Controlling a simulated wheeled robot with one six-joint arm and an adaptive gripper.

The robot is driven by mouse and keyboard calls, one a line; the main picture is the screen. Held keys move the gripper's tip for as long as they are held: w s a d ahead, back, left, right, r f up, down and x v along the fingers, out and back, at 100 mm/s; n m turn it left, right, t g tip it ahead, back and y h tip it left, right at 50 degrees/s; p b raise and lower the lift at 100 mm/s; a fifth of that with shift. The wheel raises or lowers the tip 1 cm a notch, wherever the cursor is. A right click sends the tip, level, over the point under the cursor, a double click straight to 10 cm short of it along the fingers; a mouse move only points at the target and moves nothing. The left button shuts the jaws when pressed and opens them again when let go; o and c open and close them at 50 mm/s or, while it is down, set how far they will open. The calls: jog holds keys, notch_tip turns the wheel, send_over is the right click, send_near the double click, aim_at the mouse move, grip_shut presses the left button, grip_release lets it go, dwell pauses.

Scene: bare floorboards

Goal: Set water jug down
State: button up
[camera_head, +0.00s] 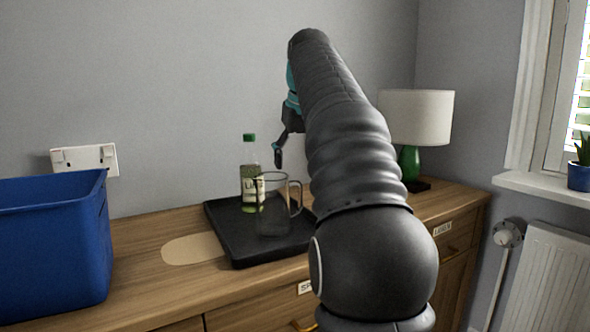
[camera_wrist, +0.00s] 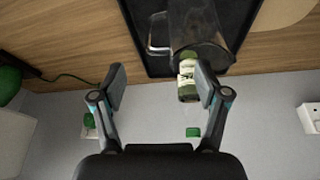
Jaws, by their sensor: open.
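The clear water jug (camera_head: 274,212) stands upright on the black tray (camera_head: 240,252), with its handle to the right. It also shows in the wrist view (camera_wrist: 200,32), near the top. My gripper (camera_head: 279,154) is above and behind the jug in the head view, partly hidden by my arm. In the wrist view my gripper (camera_wrist: 160,78) is open, with nothing between its fingers and the jug beyond the fingertips. It is apart from the jug.
A green bottle (camera_head: 249,183) with a label stands on the tray behind the jug. A blue crate (camera_head: 50,250) is at the left of the wooden sideboard (camera_head: 150,300). A pale oval patch (camera_head: 193,249) lies beside the tray. A lamp (camera_head: 416,120) stands at the right end.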

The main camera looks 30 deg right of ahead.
jog(key=p+v, duration=0.1)
jog(key=v, duration=0.3)
jog(key=shift+s+r, duration=0.15)
jog(key=shift+r, duration=0.2)
jog(key=shift+a, duration=0.1)
jog(key=s+a+f, duration=0.6)
jog(key=s+f, duration=0.2)
jog(key=f, duration=0.2)
jog(key=s+a+f+n+t, duration=0.1)
jog(key=s+a+f, duration=0.5)
jog(key=f, duration=0.5)
jog(key=s+a+f+y, duration=0.1)
jog(key=s+a+f, duration=0.5)
jog(key=s+f, duration=0.4)
jog(key=shift+s+a+f+n+t, duration=0.15)
jog(key=shift+a+f+n+t, duration=0.2)
jog(key=shift+f, duration=0.1)
